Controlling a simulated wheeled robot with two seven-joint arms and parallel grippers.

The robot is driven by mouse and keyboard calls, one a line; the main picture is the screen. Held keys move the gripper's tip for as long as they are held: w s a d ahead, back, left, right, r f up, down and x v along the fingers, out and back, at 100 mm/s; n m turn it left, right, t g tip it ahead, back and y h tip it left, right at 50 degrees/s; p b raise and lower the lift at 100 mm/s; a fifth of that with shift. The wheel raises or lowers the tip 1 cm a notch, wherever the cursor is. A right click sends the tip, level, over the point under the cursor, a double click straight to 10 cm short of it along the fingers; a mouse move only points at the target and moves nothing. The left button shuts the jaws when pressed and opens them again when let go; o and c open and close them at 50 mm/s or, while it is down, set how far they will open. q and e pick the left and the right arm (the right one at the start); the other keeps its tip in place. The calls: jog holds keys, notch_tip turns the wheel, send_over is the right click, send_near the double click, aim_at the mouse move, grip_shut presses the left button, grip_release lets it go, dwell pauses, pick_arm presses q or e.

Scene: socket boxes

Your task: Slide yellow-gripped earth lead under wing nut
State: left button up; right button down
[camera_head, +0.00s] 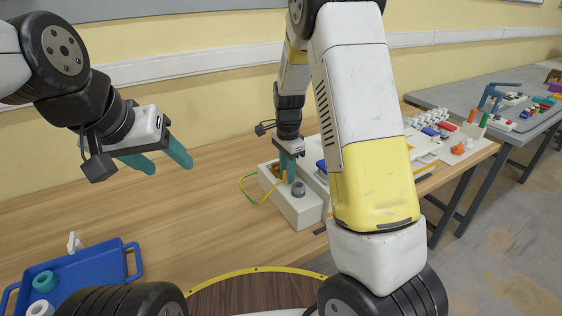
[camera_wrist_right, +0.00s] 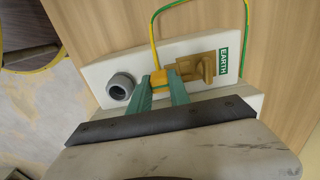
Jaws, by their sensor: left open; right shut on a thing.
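My right gripper (camera_head: 289,176) is shut on the yellow grip (camera_wrist_right: 160,82) of the earth lead, low over the white socket box (camera_head: 300,207). In the right wrist view its teal fingertips (camera_wrist_right: 162,84) hold the grip right beside the brass wing nut terminal (camera_wrist_right: 205,68), next to a green EARTH label (camera_wrist_right: 222,62). The lead's tip is hidden, so I cannot tell whether it is under the wing nut. The green-yellow cable (camera_head: 247,191) loops out to the left of the box. My left gripper (camera_head: 168,159) is open and empty, above the table at left.
A grey round gland (camera_wrist_right: 121,87) stands on the same box face, and it also shows in the head view (camera_head: 298,188). A blue tray (camera_head: 85,262) with small parts sits at lower left. More boxes and coloured parts lie behind my right arm. The table's left middle is clear.

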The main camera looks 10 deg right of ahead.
jog(key=shift+w, duration=0.15)
jog(key=shift+w+a, duration=0.3)
jog(key=shift+w, duration=0.3)
jog(key=shift+w, duration=0.15)
jog(key=shift+w+a, duration=0.25)
jog(key=shift+w, duration=0.2)
jog(key=c, duration=1.1)
grip_release()
jog(key=shift+c, duration=0.2)
notch_tip(320, 180, up, 15)
jog(key=shift+f, duration=0.1)
